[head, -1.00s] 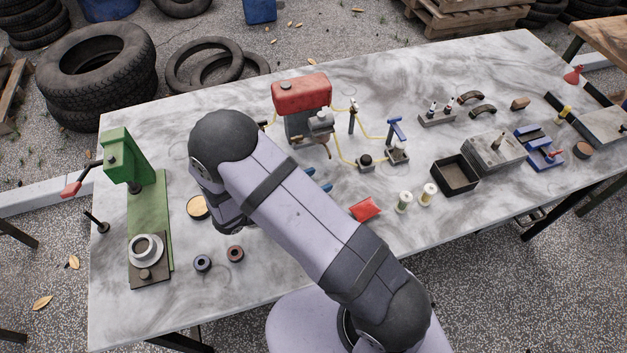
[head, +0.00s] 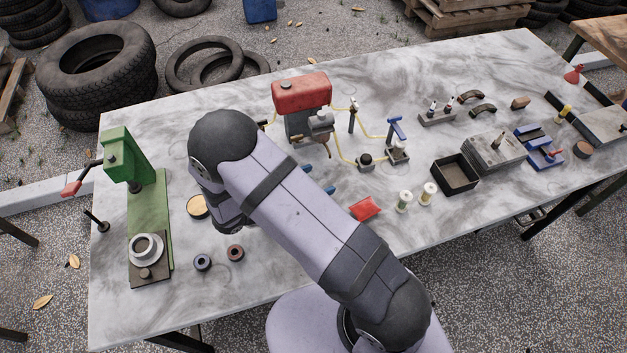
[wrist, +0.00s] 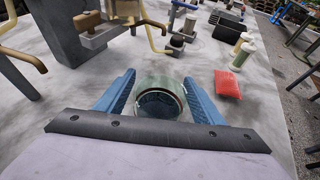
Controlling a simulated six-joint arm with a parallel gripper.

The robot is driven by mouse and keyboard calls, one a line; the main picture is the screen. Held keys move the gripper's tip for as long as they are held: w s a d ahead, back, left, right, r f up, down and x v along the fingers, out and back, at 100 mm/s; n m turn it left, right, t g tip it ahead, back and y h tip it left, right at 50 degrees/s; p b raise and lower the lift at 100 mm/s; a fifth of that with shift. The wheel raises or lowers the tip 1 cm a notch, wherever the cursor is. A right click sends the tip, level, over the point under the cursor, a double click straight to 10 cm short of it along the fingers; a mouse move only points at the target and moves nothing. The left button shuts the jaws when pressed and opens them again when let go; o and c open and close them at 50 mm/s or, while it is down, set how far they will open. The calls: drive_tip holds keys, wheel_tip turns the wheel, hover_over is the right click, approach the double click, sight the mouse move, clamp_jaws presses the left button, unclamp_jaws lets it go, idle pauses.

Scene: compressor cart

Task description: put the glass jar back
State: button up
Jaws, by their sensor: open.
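The glass jar (wrist: 160,98) is clear, with a round rim and a dark ring showing at its base. In the wrist view it stands between the two blue fingers of my gripper (wrist: 158,97). The fingers are open, one on each side of the jar, with a small gap showing on each side. In the head view the blue fingertips (head: 319,179) show just past my arm, low over the marble table. I cannot make out the jar there; my arm covers much of that spot.
The red-tanked compressor (head: 302,95) with yellow pipes stands just beyond my gripper. A black open box (head: 455,176) is further right. A green press (head: 122,158) stands at left.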

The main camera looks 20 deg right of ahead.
drive_tip(key=b+v, duration=0.2)
drive_tip(key=v, duration=1)
drive_tip(key=shift+b, duration=0.35)
drive_tip(key=s+d+r+m+g+y+p, duration=0.1)
drive_tip(key=s+d+m+y, duration=0.3)
drive_tip(key=m, duration=0.7)
drive_tip(key=s+d+r+m+g+y+p, duration=0.2)
drive_tip(key=s+d+r+m+g+y, duration=0.2)
drive_tip(key=s+m+y, duration=0.3)
drive_tip(key=shift+s+d+m+y, duration=0.35)
drive_tip(key=shift+m+y, duration=0.45)
drive_tip(key=shift+m, duration=1.4)
